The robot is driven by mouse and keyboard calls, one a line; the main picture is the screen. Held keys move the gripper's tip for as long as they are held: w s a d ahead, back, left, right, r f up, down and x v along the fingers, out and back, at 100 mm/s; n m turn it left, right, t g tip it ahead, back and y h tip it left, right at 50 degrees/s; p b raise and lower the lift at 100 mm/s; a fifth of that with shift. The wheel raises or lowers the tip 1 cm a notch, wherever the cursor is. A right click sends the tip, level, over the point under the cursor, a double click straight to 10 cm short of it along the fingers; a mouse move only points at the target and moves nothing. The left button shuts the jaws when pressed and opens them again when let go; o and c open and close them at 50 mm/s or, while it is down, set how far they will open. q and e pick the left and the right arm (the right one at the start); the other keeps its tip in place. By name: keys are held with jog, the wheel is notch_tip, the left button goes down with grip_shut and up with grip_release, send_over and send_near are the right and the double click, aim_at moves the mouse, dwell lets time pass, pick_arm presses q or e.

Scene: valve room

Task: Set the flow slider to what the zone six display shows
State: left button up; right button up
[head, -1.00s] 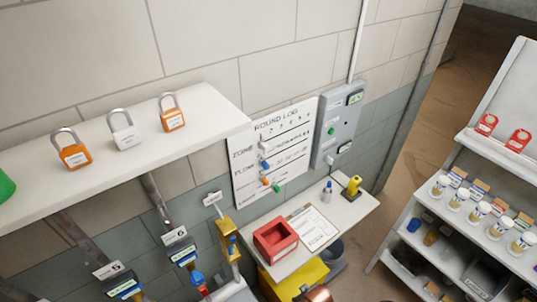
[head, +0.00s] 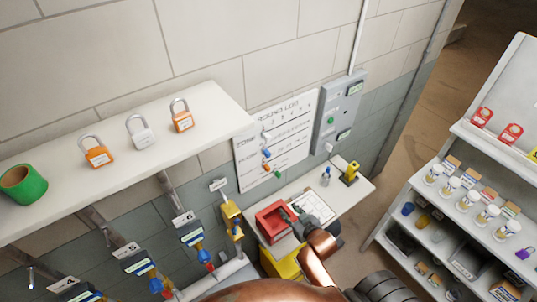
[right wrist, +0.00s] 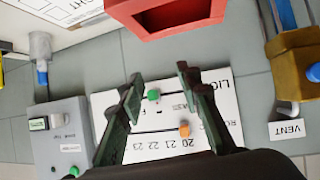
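The white round log board (head: 290,140) hangs on the wall, with a zone row and a flow row. Its small coloured sliders include a blue one (head: 266,153) and an orange one (head: 267,167). In the right wrist view the board (right wrist: 222,85) is upside down, with a green knob (right wrist: 153,95) and an orange knob (right wrist: 184,129) beside numbers about 20 to 23. My right gripper (head: 290,214) is open and empty; its fingers (right wrist: 156,82) frame the board. A display (head: 191,236) sits under a tag that seems to read 6; its digits are unreadable. My left gripper is out of view.
A red box (head: 265,228) and a paper sheet (head: 316,204) lie on the small shelf below the board, near my right gripper. A grey control box (head: 340,112) is right of the board. A shelf with padlocks (head: 60,130) juts out at left.

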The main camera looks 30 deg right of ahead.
jog(key=w+r+t, duration=0.5)
jog(key=w+r, duration=0.2)
jog(key=w, duration=0.1)
jog(key=n+t+y, duration=0.1)
jog(key=t+y, duration=0.2)
jog(key=t, duration=0.3)
send_near(269, 157)
jog(key=x, duration=0.4)
jog(key=p+x, duration=0.2)
jog(key=x, duration=0.4)
jog(key=shift+w+r+p, duration=0.15)
jog(key=shift+w+p, duration=0.2)
jog(key=shift+p, duration=0.05)
jog(key=shift+c, duration=0.4)
grip_shut()
